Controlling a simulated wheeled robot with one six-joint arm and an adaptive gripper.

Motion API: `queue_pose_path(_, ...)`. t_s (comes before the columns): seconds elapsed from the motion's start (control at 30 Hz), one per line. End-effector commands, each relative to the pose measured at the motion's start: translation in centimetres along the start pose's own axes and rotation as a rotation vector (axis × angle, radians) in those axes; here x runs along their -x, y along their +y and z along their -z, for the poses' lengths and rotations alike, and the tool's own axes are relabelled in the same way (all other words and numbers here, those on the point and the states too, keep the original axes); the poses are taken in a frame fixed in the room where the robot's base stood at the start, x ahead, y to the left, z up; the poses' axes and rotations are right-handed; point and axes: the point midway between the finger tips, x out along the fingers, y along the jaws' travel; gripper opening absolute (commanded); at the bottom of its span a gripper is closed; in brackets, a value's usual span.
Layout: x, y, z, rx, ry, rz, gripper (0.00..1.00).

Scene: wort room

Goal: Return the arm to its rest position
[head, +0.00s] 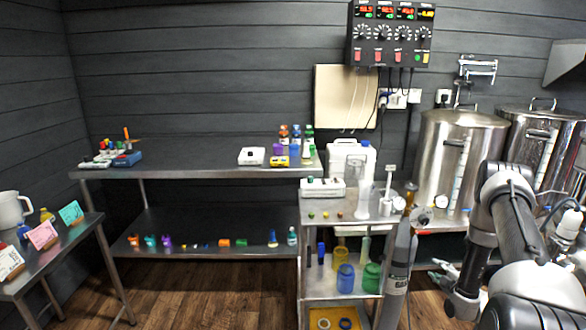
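My arm (508,190) fills the right side of the head view, bent at a grey and black elbow, with its forearm folded downward. My gripper (438,273) appears low at the right, left of the wrist, in front of the steel kettles' lower area. Its fingers are small and partly lost against the clutter, so I cannot tell whether they are open or shut. No object can be made out in it.
Steel kettles (456,150) stand behind the arm. A long steel table (200,172) runs along the wall. Wooden floor (200,300) is free at the front.

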Motion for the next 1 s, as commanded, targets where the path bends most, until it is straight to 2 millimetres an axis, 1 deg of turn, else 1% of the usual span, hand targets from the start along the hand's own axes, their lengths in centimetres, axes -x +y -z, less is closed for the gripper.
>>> queue_pose_path(0.03,0.8,-3.1,-0.7,-0.091,-0.044,0.118,0.35)
queue_pose_path(0.07,1.6,-5.2,-1.1,-0.152,-0.081,0.196,0.35)
queue_pose_path(0.1,2.8,-7.6,-1.7,-0.236,-0.136,0.298,0.35)
queue_pose_path(0.13,3.8,-8.7,-2.1,-0.294,-0.182,0.364,0.35)
queue_pose_path(0.2,6.1,-9.9,-2.8,-0.421,-0.299,0.5,0.35)
queue_pose_path(0.27,8.2,-9.6,-2.9,-0.522,-0.408,0.598,0.35)
queue_pose_path(0.37,12.2,-6.9,-2.0,-0.677,-0.607,0.727,0.35)
queue_pose_path(0.4,13.8,-5.3,-1.3,-0.731,-0.685,0.762,0.35)
queue_pose_path(0.47,16.3,-2.8,0.0,-0.803,-0.795,0.802,0.35)
queue_pose_path(0.5,17.9,-1.0,1.0,-0.846,-0.862,0.819,0.35)
queue_pose_path(0.57,20.3,1.7,2.8,-0.902,-0.954,0.837,0.35)
queue_pose_path(0.6,21.9,3.5,4.0,-0.936,-1.009,0.845,0.35)
queue_pose_path(0.67,24.2,6.0,6.0,-0.983,-1.085,0.85,0.35)
queue_pose_path(0.7,25.8,7.7,7.3,-1.012,-1.128,0.849,0.35)
queue_pose_path(0.77,28.2,10.1,9.4,-1.05,-1.186,0.846,0.35)
queue_pose_path(0.8,29.8,11.6,10.8,-1.074,-1.218,0.843,0.35)
queue_pose_path(0.87,32.1,13.6,12.9,-1.104,-1.257,0.836,0.35)
queue_pose_path(0.9,33.7,14.9,14.3,-1.124,-1.276,0.831,0.35)
queue_pose_path(0.97,36.0,16.6,16.3,-1.147,-1.296,0.822,0.35)
queue_pose_path(1.0,37.5,17.6,17.6,-1.163,-1.302,0.815,0.35)
